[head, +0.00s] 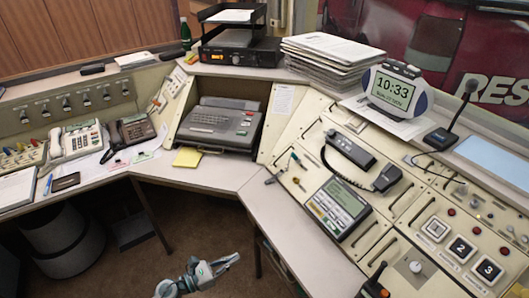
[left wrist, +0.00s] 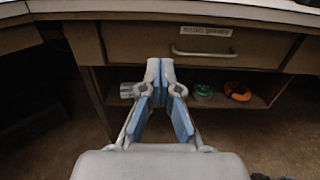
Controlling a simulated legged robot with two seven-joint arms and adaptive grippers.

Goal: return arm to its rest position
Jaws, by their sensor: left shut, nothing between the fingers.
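My left gripper (head: 232,260) is low in front of the desk, over the brown floor, in the head view. It is shut and empty, and it touches nothing that I can see. In the left wrist view its two blue-padded fingers (left wrist: 160,64) come together at the tips, in front of a desk drawer (left wrist: 205,46) with a metal handle and a label. My right gripper is not in view.
The desk edge (head: 215,181) bends around the floor space. A grey bin (head: 65,245) stands under the left desk. A sloped console with a handset (head: 350,150) and a display unit (head: 340,205) is on the right. Below the drawer, a shelf holds an orange item (left wrist: 237,91) and a green item (left wrist: 203,90).

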